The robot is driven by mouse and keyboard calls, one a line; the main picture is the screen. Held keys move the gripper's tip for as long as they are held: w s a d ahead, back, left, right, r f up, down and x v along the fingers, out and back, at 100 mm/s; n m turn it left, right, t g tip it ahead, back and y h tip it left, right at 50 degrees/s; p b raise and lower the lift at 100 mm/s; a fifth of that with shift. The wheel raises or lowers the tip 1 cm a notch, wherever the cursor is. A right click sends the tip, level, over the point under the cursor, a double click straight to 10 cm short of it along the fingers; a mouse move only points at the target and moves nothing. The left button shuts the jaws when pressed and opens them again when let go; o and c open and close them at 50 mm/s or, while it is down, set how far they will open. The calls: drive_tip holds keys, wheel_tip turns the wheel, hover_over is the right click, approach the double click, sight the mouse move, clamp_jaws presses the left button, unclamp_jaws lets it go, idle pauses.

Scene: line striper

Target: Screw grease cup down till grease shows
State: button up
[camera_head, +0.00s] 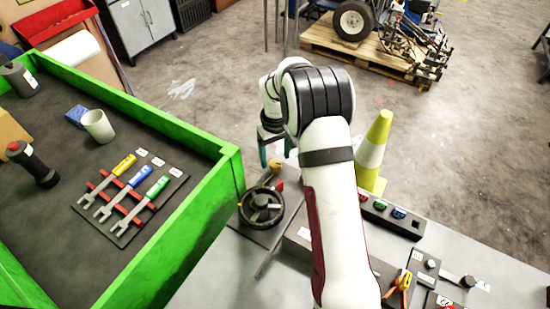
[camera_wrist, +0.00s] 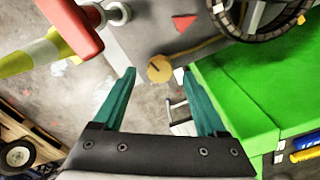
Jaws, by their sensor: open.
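A round brass-coloured cap (camera_wrist: 159,69), which looks like the grease cup, shows in the wrist view between the tips of my gripper (camera_wrist: 158,74). The teal fingers are apart, one on each side of the cap in the picture. I cannot tell how far the cap is from the tips or whether they touch it. No grease can be made out on it. In the head view my gripper (camera_head: 275,155) points down just beyond the black handwheel (camera_head: 262,207). A small orange-red part shows below the fingers there; the cap itself is not clear.
The handwheel also shows in the wrist view (camera_wrist: 262,36). A green-walled bench (camera_head: 232,168) stands left, holding several fork-ended tools. A yellow-and-white cone (camera_head: 372,155) stands right of my arm. A red block (camera_wrist: 70,25) is close at the wrist view's upper left.

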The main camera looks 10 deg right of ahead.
drive_tip(key=shift+f, duration=1.05)
clamp_jaws()
